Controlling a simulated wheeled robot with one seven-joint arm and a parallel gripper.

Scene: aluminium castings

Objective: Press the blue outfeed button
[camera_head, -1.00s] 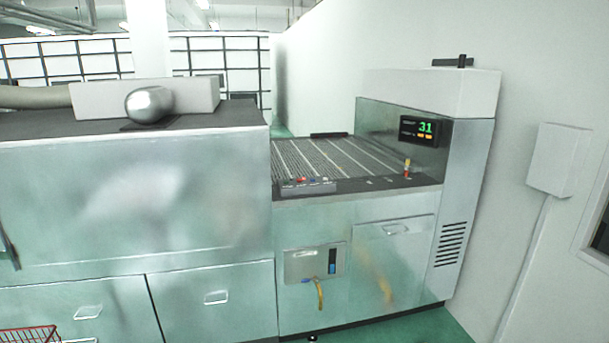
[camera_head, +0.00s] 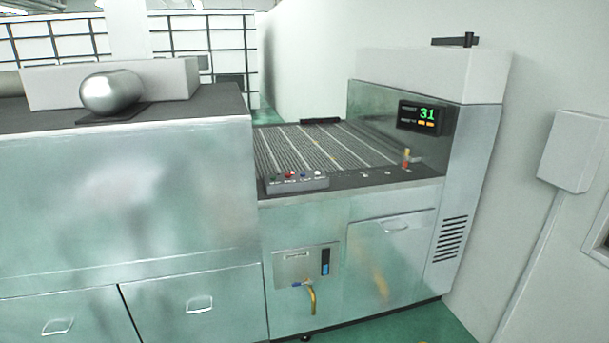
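A small grey button box (camera_head: 296,184) sits on the front edge of the conveyor machine, at its left end. Its sloped top carries a row of small buttons: a green one at the left, a red one, a blue button (camera_head: 303,174) and a white one at the right. The blue button is small in the view, and its label cannot be read. My gripper is not in view.
The slatted conveyor bed (camera_head: 325,148) lies behind the box. A display (camera_head: 422,117) reads 31 on the machine's right housing. A steel counter (camera_head: 120,190) with a metal cylinder (camera_head: 111,92) on top stands at left. Green floor shows at lower right.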

